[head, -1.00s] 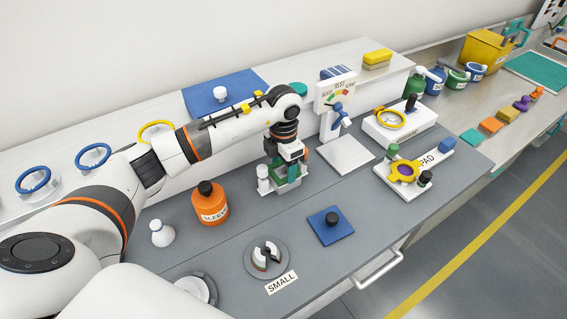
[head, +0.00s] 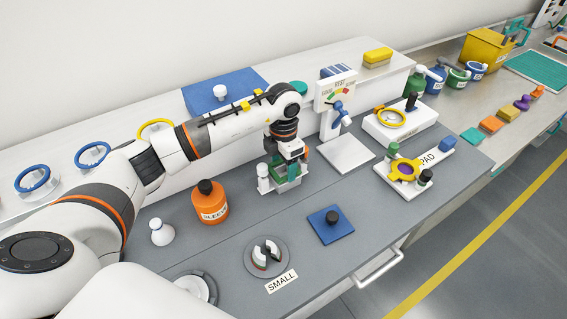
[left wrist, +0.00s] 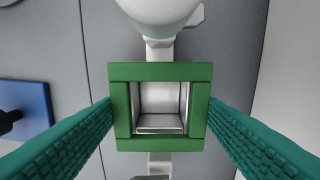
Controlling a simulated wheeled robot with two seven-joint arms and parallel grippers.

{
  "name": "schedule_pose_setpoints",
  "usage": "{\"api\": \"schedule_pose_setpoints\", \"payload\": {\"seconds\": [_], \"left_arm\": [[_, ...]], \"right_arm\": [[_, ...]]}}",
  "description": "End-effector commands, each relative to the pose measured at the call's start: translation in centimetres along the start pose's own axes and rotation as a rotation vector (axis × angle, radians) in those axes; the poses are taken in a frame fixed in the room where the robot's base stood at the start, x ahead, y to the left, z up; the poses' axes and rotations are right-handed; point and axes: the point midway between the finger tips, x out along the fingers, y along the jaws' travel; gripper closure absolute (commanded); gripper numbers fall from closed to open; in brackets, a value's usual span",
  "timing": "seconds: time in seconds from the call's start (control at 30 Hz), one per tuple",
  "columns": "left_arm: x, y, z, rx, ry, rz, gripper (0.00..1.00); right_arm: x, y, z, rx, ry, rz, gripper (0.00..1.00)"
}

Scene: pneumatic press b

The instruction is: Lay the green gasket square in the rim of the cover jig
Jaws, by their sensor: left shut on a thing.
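The green gasket (left wrist: 160,72) is a square frame with an open middle. It lies between the teal fingers of my left gripper (left wrist: 160,108), which is shut on its left and right sides. In the left wrist view it looks square to the grey-white cover jig (left wrist: 159,95), whose hollow shows through its opening. Whether the gasket touches the jig's rim or is just above it, I cannot tell. In the head view my left gripper (head: 288,168) is over the jig (head: 284,187) and partly hides it. My right gripper is not in view.
A white cylinder (head: 263,172) stands close beside the jig. An orange bottle (head: 210,202) is to the left, a blue plate with a black knob (head: 331,225) to the front right. A gauge stand (head: 345,155) is to the right.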

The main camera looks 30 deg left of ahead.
Motion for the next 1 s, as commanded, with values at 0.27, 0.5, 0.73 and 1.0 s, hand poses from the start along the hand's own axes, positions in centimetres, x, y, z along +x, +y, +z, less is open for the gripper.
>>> {"api": "schedule_pose_setpoints", "payload": {"seconds": [0.27, 0.5, 0.73, 1.0], "left_arm": [[0.00, 0.01, 0.00, 0.000, 0.000, 0.000, 0.59], [0.20, 0.00, 0.00, 0.000, 0.000, 0.000, 0.59], [0.47, 0.00, -0.01, 0.000, 0.000, 0.000, 0.31], [0.48, 0.00, 0.00, 0.000, 0.000, 0.000, 0.12]], "right_arm": [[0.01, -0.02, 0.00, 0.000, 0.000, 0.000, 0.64], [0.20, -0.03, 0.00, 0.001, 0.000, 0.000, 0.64], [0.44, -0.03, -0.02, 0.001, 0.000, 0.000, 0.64], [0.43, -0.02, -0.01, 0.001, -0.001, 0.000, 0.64]]}}
